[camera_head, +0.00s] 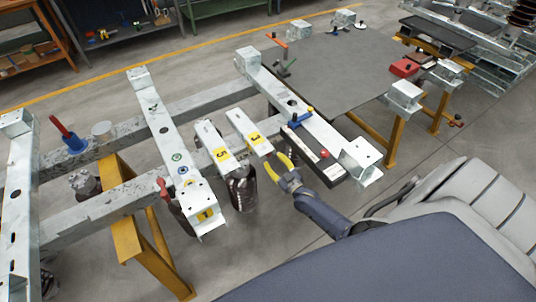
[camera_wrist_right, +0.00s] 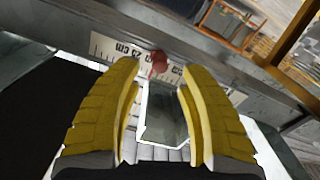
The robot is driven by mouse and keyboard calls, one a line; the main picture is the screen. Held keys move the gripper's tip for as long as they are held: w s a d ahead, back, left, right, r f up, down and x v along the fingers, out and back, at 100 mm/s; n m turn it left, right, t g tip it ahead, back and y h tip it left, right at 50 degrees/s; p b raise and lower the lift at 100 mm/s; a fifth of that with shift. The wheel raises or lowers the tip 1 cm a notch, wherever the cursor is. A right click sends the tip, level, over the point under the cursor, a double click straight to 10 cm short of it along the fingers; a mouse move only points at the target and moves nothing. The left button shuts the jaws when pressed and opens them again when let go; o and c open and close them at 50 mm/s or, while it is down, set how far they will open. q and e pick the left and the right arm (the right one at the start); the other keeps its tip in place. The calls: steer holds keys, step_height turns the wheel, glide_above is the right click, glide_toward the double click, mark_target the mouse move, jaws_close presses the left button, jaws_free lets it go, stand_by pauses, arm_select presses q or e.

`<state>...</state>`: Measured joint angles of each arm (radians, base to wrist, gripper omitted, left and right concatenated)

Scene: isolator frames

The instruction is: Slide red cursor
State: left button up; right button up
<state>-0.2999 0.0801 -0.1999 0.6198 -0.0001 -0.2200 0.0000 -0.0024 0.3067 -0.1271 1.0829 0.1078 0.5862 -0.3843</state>
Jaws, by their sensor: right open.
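In the right wrist view, the red cursor (camera_wrist_right: 157,63) is a small red piece at a pale scale marked in cm (camera_wrist_right: 105,48). It shows just beyond the gap between my right gripper's fingertips (camera_wrist_right: 160,80), apart from them as far as I can tell. My right gripper has yellow fingers spread open with nothing held. In the head view, my right gripper (camera_head: 272,164) is beside the pale bar labelled 3 (camera_head: 246,130). A red piece (camera_head: 163,188) shows on the beam further left; I cannot tell whether it is the same cursor. My left gripper is not in view.
A pale metal block (camera_wrist_right: 163,115) shows between the fingers in the wrist view. In the head view, another numbered bar (camera_head: 211,141) and a long beam (camera_head: 162,130) lie to the left. A grey table (camera_head: 340,65) stands behind. A red-handled clamp (camera_head: 62,130) is far left.

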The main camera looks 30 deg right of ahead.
mark_target(270, 156)
steer(key=shift+w, duration=2.5)
steer(key=shift+o, duration=0.2)
jaws_close()
